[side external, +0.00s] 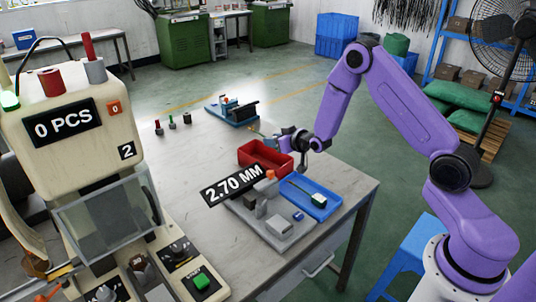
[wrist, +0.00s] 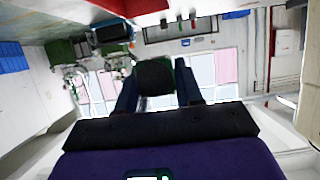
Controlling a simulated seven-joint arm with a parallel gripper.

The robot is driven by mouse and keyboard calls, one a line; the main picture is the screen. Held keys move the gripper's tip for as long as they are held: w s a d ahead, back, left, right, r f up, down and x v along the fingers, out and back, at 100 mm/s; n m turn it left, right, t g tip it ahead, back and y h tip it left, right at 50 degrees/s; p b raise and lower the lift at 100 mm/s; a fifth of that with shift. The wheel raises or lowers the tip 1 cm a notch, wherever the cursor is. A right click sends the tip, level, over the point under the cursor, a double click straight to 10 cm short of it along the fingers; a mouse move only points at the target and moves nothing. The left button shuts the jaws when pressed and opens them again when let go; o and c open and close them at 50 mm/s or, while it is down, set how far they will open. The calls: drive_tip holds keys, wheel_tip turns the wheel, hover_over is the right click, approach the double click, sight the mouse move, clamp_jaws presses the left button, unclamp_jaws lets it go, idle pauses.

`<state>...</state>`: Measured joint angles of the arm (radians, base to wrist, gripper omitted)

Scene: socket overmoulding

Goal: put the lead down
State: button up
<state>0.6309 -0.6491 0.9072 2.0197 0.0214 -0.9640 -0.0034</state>
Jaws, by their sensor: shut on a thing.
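In the wrist view the two fingers (wrist: 158,88) are closed on a dark block (wrist: 155,76), which seems to be an end of the lead. The rest of the held lead is too small to make out in the side view. A similar piece, a green block (side external: 318,200) with a thin yellowish strand, lies in the blue tray (side external: 328,211).
The red bin (side external: 248,168) stands just left of and below my gripper. A grey fixture (side external: 272,226) stands beside the blue tray, partly behind a "2.70 MM" label (side external: 235,186). A blue vise-like tool (side external: 232,112) and several small pegs (side external: 172,123) stand farther back. The cream machine (side external: 80,130) is at left.

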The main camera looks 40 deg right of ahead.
drive_tip(key=w+f, duration=0.3)
drive_tip(key=f, duration=0.4)
drive_tip(key=shift+w+d+f, duration=0.2)
drive_tip(key=shift+w+f, duration=0.1)
drive_tip(key=shift+w, duration=0.1)
drive_tip(key=shift+f, duration=0.6)
drive_tip(key=o, duration=1.1)
drive_tip(key=shift+r, duration=0.1)
